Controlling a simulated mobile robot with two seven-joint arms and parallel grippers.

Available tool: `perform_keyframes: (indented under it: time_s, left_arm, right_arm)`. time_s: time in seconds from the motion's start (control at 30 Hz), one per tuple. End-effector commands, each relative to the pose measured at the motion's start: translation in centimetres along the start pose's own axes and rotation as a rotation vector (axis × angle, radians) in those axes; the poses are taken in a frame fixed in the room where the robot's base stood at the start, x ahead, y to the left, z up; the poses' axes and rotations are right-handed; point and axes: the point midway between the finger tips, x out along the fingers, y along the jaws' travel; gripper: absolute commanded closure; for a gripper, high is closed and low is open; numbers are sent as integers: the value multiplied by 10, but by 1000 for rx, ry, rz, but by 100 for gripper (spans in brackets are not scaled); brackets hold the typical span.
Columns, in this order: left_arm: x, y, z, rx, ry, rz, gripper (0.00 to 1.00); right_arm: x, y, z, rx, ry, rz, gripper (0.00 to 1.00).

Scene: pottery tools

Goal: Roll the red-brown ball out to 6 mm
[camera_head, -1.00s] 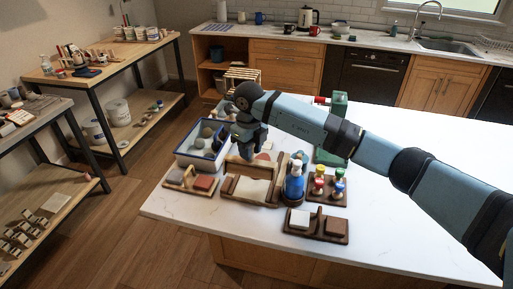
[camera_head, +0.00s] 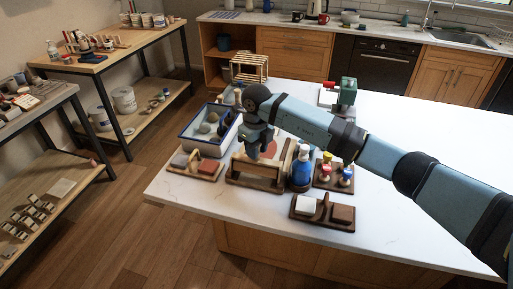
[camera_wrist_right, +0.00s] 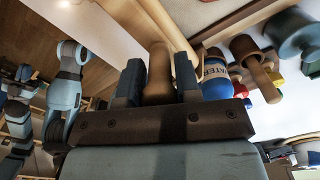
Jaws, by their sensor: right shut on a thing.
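My right gripper (camera_head: 254,154) is low over the wooden rolling frame (camera_head: 262,186) on the white counter. In the right wrist view its two dark fingers (camera_wrist_right: 158,84) are shut on a round tan wooden piece (camera_wrist_right: 158,68), which looks like a rolling pin's handle. In the head view a tan wooden bar (camera_head: 258,167) lies across the frame beneath the gripper. A reddish patch (camera_head: 270,149) shows just behind the gripper; I cannot tell whether it is the ball. No clear red-brown ball shows. My left gripper is not clearly seen; only arm links show in the wrist view.
A blue water bottle (camera_head: 301,170) stands close to the frame's right, beside a rack of coloured-topped tools (camera_head: 334,176). A block tray (camera_head: 321,222) is in front, another (camera_head: 193,172) left. A blue-rimmed basin (camera_head: 190,137) is behind left. The counter's right side is clear.

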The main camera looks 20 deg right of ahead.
Motion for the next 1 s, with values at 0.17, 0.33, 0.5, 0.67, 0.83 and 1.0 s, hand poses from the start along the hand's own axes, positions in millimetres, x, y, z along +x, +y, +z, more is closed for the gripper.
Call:
perform_keyframes:
  time_s: [0.17, 0.33, 0.5, 0.67, 0.83, 1.0]
  left_arm:
    - [0, 0, 0, 0, 1, 0, 100]
    - [1, 0, 2, 0, 0, 1, 100]
    - [2, 0, 4, 0, -2, 1, 100]
    - [3, 0, 6, 0, -5, 1, 100]
    - [3, 1, 7, 0, -6, 1, 100]
    - [3, 1, 7, 0, -5, 1, 100]
  right_arm:
    - [0, 0, 0, 0, -1, 0, 100]
    - [2, 0, 0, 0, -1, 0, 100]
    - [5, 0, 0, 0, -1, 0, 100]
    - [5, 0, 0, 0, -1, 0, 46]
    - [5, 0, 0, 0, -1, 0, 40]
    - [4, 0, 0, 0, 0, 0, 40]
